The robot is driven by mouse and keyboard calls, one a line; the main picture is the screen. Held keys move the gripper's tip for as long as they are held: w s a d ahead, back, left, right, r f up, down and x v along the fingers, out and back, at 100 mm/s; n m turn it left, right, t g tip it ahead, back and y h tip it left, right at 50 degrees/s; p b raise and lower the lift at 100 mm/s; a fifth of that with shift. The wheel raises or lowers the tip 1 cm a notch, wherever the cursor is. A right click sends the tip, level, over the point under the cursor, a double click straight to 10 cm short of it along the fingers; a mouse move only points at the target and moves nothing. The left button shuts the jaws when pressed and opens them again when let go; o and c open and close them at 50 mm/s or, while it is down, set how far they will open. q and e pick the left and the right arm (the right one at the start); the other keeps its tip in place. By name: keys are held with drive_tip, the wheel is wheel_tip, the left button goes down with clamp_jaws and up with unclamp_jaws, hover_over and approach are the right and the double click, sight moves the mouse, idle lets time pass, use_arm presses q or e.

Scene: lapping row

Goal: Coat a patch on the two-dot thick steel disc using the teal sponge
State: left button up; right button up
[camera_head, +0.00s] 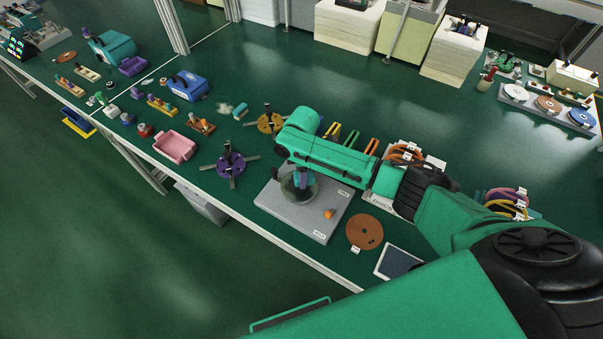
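A dark round disc (291,192) lies on the grey plate (318,229) at the front of the bench. Its dots and thickness cannot be made out. My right gripper (301,181) points down over this disc, close to its surface. The fingers are small and dark, partly hidden by my arm, with a bluish-teal patch between or beside them; I cannot tell whether they hold something. A small teal block (240,111), possibly a sponge, lies on the bench beyond the plate. My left gripper is not in view.
An orange knob (329,213) sits on the plate. A copper disc (364,231) and a dark framed pad (397,262) lie to its right. A purple spoked fixture (231,164) and pink tray (175,147) stand left. The bench's far middle is clear.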

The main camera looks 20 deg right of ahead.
drive_tip(key=shift+r+p, duration=1.25)
drive_tip(key=shift+r, duration=0.45)
drive_tip(key=shift+r+b, duration=0.2)
drive_tip(key=shift+b, duration=0.15)
drive_tip(key=shift+r, duration=0.25)
